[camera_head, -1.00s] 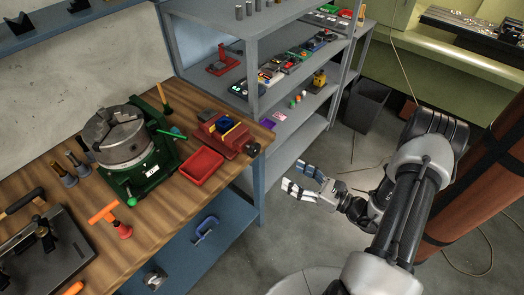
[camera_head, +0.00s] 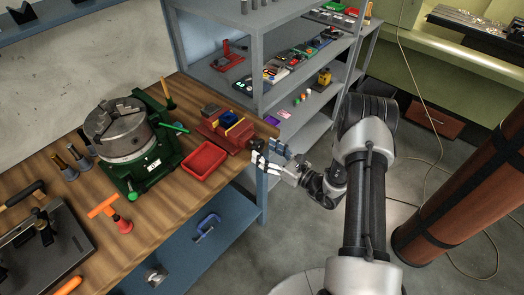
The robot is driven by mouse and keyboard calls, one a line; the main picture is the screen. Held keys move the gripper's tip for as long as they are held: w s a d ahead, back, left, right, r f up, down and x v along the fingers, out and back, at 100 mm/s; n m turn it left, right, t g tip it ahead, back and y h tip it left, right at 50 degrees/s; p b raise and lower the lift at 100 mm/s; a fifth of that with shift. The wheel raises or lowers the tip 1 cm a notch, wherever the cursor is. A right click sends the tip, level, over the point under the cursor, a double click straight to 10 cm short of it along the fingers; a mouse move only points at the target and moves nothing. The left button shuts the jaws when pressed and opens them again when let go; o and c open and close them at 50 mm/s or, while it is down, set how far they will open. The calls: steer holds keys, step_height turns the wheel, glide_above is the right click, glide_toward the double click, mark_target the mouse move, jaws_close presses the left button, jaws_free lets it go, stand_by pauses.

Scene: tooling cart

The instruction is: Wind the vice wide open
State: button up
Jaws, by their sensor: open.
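The red vice (camera_head: 238,139) sits at the right end of the wooden bench, with a blue block (camera_head: 228,118) and a yellow strip between its jaws. Its dark handle end (camera_head: 256,143) points toward the bench's right edge. My gripper (camera_head: 257,163) is open, just beyond that edge, with its fingertips right by the handle end. One finger partly overlaps this area, so I cannot tell whether it touches the handle.
A red tray (camera_head: 203,161) lies in front of the vice. A green-based chuck (camera_head: 124,137) with green levers stands to the left. Grey shelves (camera_head: 264,58) with small parts rise behind.

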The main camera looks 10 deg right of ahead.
steer(key=shift+x, duration=1.1)
steer(key=shift+c, duration=0.5)
steer(key=c, duration=1)
